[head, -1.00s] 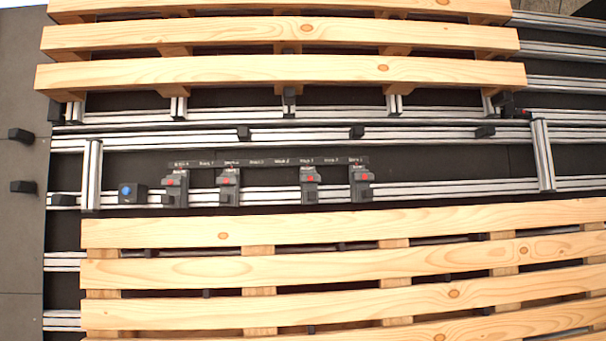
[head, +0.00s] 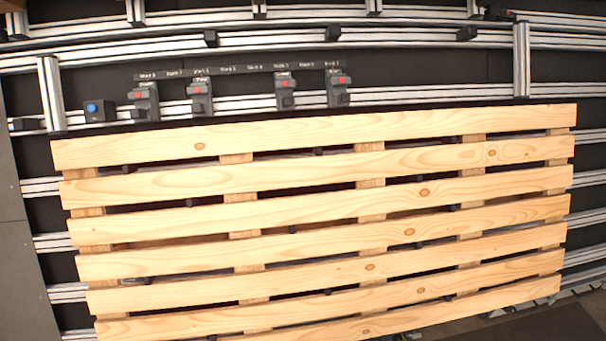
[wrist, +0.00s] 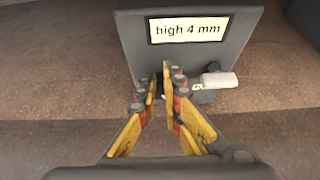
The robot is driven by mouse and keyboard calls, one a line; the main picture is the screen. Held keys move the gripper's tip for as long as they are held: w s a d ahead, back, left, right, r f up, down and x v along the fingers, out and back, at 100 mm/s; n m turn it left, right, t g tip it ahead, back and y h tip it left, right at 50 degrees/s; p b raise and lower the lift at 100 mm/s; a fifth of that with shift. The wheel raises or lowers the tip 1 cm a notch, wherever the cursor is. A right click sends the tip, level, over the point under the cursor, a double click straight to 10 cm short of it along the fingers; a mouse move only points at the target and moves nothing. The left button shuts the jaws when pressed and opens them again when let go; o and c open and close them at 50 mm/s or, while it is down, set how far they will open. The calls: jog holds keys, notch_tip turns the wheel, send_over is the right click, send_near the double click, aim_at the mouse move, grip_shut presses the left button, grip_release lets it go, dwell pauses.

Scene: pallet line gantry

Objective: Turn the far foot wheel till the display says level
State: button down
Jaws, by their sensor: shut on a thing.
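In the wrist view, a dark grey housing (wrist: 190,58) carries a white display (wrist: 187,29) that reads "high 4 mm". My gripper (wrist: 165,88), with yellow fingers, reaches in under the display. Its fingertips are close together at the housing's lower edge, shut on the foot wheel, which they almost wholly hide. A pale rounded piece (wrist: 219,80) sticks out to the right, just beside the fingertips. Neither my gripper nor the display shows in the head view.
A brown speckled floor (wrist: 60,100) lies around the housing. In the head view, a slatted wooden pallet (head: 300,180) lies on metal rails. Behind it stand several dark blocks with red buttons (head: 285,85) and a box with a blue button (head: 94,108).

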jog(key=shift+s+a+f, duration=0.1)
jog(key=shift+a+f, duration=0.05)
jog(key=shift+a, duration=0.4)
jog(key=shift+s+a+f, duration=0.1)
jog(key=shift+a, duration=0.4)
jog(key=shift+a+f, duration=0.1)
jog(key=shift+a, duration=0.05)
jog(key=shift+s+d+r, duration=0.2)
jog(key=shift+s, duration=0.75)
jog(key=shift+s+d+r, duration=0.15)
jog(key=shift+s+d, duration=0.05)
jog(key=shift+s, duration=0.7)
jog(key=shift+s+d+r, duration=0.2)
jog(key=shift+s, duration=0.75)
